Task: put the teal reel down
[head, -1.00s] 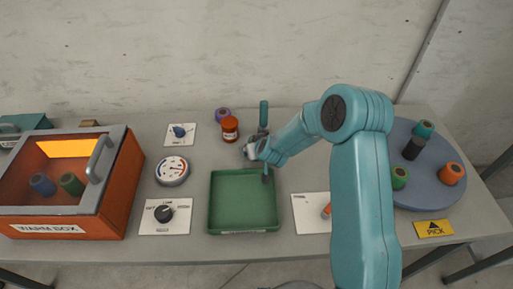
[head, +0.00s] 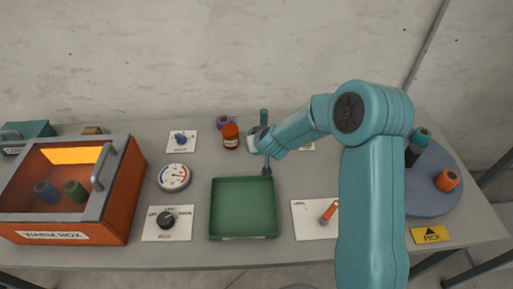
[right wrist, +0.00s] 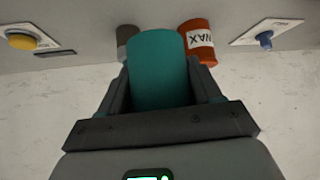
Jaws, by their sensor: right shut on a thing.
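A teal reel (right wrist: 157,68) fills the space between the dark fingers of my right gripper (right wrist: 160,82) in the right wrist view. The gripper is shut on it. In the head view, my right gripper (head: 262,142) is behind the green tray, just right of the orange wax jar (head: 230,137). The arm and hand hide much of the held reel there, so I cannot tell whether it touches the table. A grey reel (right wrist: 126,42) and the wax jar (right wrist: 198,40) show behind it in the wrist view. My left gripper is not in view.
The green tray (head: 244,234) is empty. A purple reel (head: 223,121) stands beside the jar. The orange warm box (head: 118,205) is at left. A blue-grey turntable (head: 430,202) with several reels is at right, partly behind my arm. A yellow button (right wrist: 20,40) is at wrist-view left.

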